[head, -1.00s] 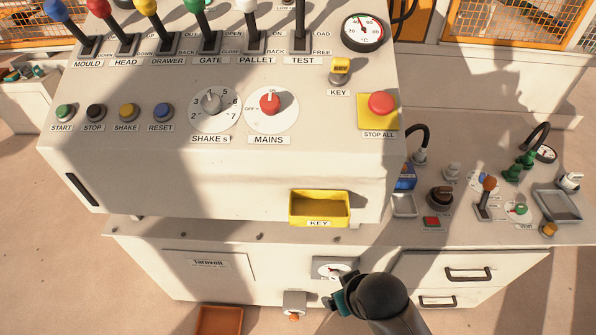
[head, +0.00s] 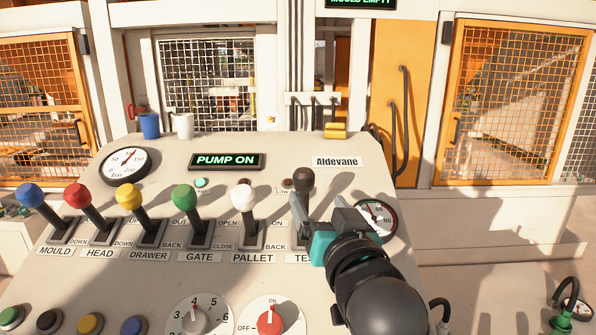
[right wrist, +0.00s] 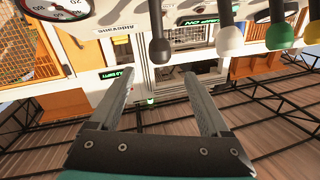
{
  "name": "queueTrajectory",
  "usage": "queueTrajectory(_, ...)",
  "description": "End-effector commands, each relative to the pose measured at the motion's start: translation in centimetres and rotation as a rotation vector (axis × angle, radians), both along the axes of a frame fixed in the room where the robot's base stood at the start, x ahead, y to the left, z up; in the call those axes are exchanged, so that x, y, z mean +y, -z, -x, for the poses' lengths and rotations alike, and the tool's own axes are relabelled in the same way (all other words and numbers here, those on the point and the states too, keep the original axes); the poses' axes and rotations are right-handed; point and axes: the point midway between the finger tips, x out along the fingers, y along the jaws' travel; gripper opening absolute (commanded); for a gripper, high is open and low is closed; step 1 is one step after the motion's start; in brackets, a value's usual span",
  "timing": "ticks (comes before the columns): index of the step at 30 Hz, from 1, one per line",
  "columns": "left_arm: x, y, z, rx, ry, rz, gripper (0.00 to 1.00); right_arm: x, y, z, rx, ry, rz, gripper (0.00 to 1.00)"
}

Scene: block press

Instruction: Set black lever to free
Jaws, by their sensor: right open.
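The black lever (head: 304,181) stands at the right end of the lever row on the sloping console, above the partly covered TEST label. My right gripper (head: 316,206) is open at this lever, its fingers around or just in front of the stem; the head view does not settle which. In the right wrist view the black knob (right wrist: 160,49) shows in line with the gap between the open fingers (right wrist: 158,76), which hold nothing. The lever's slot and its LOAD and FREE marks are hidden by my gripper. My left gripper is not in view.
The white-knobbed PALLET lever (head: 243,190) stands just left of my gripper, with the green GATE lever (head: 184,195) beyond. A round gauge (head: 377,218) lies close on the right. The display (head: 226,161) reads PUMP ON. A blue cup (head: 149,125) stands at the back.

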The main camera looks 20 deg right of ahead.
Motion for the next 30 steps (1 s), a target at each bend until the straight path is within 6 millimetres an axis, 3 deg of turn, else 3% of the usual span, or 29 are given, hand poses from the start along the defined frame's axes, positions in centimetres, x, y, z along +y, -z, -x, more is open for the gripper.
queueTrajectory(3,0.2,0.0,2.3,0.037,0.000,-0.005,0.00,-0.2,-0.1,-1.4,0.000,0.001,0.002,0.81)
queueTrajectory(6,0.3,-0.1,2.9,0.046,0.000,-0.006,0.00,-0.3,0.0,-2.9,0.002,0.002,0.002,0.81)
queueTrajectory(11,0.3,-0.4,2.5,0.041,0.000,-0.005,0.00,-0.5,0.0,-5.3,0.002,0.002,0.002,0.81)
queueTrajectory(18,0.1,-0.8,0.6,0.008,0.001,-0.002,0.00,-0.7,0.0,-8.7,0.003,0.001,0.002,0.81)
queueTrajectory(30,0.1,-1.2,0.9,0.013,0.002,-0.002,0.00,-1.1,0.1,-13.5,0.004,0.001,0.002,0.81)
